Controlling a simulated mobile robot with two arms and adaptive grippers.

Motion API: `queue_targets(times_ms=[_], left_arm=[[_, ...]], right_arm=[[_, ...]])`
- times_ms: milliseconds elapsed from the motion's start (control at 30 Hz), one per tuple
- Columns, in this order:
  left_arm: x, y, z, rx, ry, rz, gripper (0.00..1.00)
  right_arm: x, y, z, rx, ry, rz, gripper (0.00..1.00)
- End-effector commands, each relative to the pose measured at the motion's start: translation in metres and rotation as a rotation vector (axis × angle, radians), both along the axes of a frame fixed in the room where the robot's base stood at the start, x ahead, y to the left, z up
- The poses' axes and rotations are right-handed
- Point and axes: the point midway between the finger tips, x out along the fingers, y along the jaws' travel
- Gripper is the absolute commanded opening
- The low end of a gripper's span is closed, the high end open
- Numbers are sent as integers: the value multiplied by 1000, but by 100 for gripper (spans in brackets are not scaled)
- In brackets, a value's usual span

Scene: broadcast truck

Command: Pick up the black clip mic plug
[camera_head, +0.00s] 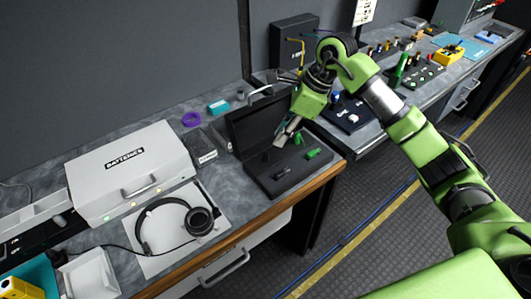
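An open black case (264,183) stands at the bench's front right corner, its lid raised at the back. In its dark tray lies a small black item (281,170) that looks like the black clip mic plug; it is dark on dark and hard to make out. A small green piece (313,153) lies to its right in the same tray. My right gripper (284,139) hangs above the case, pointing down, apart from the black item as far as I can see. Its finger gap is too small to judge. My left gripper is not in view.
A white box marked BATTERIES (125,165), headphones (197,220) and a purple roll (191,119) are on the bench to the left. A second bench with plugs and a yellow box (448,53) runs back right. The floor aisle is clear.

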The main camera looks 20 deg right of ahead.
Motion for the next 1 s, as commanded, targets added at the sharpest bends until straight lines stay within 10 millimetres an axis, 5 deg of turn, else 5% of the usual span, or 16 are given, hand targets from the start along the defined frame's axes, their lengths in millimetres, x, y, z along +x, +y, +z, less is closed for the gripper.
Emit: queue_targets(times_ms=[167,500,700,967,1000], left_arm=[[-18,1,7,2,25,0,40],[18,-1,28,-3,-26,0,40],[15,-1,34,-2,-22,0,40],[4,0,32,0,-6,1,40],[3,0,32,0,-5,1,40]], right_arm=[[4,11,-25,3,2,0,16],[8,25,-53,5,4,1,16],[13,32,-77,3,1,0,16],[14,33,-81,2,-2,0,16],[14,33,-81,2,-2,0,6]])
